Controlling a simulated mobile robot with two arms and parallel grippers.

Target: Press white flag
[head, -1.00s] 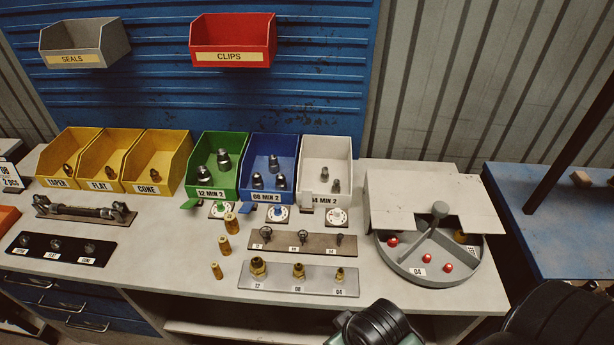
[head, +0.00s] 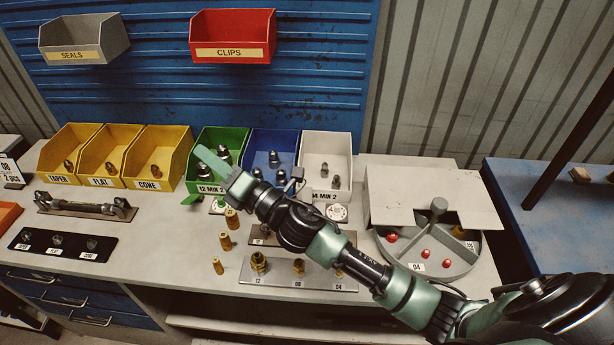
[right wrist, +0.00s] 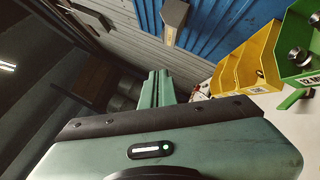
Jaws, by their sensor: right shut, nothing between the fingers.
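The white bin (head: 326,150), labelled 04 MIN 2, stands right of the blue bin on the bench. I cannot make out its white flag clearly; my right forearm crosses in front of the bin's left front corner. My right gripper (head: 211,161) is shut and empty, its green fingers in front of the green bin (head: 232,140), left of the white bin. In the right wrist view its fingers (right wrist: 157,88) lie close together with nothing between them. My left gripper is not in view.
A green flag (head: 190,199) sticks out below the green bin. The blue bin (head: 285,148) is partly behind my arm. Brass fittings (head: 225,241) stand on the bench in front. A round divided tray (head: 465,267) with red pieces is at the right.

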